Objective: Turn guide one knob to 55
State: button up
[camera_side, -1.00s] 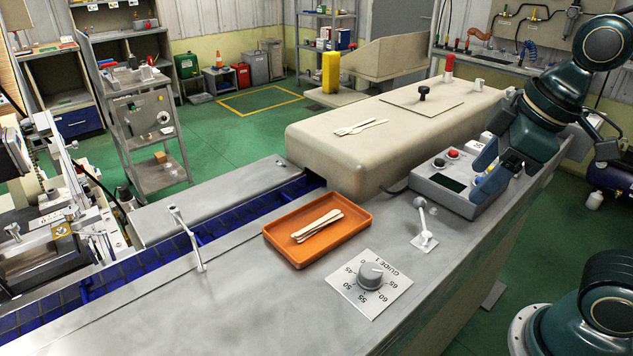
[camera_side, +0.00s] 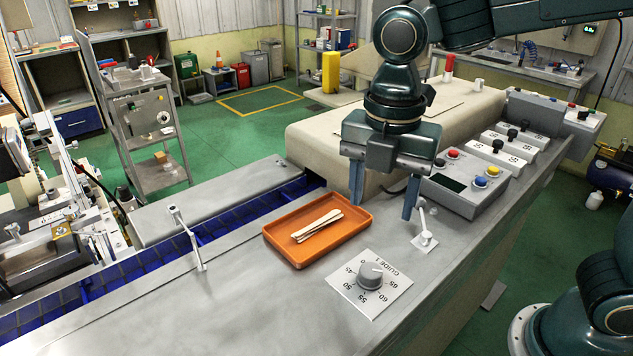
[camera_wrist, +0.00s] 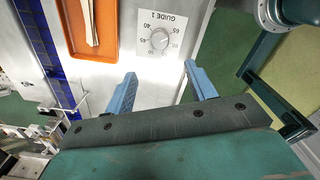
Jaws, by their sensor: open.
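The guide one knob (camera_side: 371,272) is a round grey knob on a white plate (camera_side: 348,289) marked GUIDE 1, with numbers around it such as 45, 50, 55, 60 and 65. It lies on the grey metal bench near the front. The exact pointer setting is too small to read surely. My gripper (camera_side: 382,207) points down with its blue fingers wide apart and empty, above and behind the plate. In the wrist view the knob (camera_wrist: 160,39) shows ahead of my open gripper (camera_wrist: 163,78), apart from the fingertips.
An orange tray (camera_side: 283,258) with wooden sticks (camera_side: 318,227) sits left of the plate. A small lever (camera_side: 425,238) stands close to my right finger. A control box (camera_side: 463,183) is behind it. The bench in front of the tray is clear.

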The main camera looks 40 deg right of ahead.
aim_at(371, 270)
jog(key=shift+f, duration=0.1)
notch_tip(371, 270, down, 14)
jog(key=shift+r, duration=0.2)
dwell(0.7)
jog(key=c, duration=1)
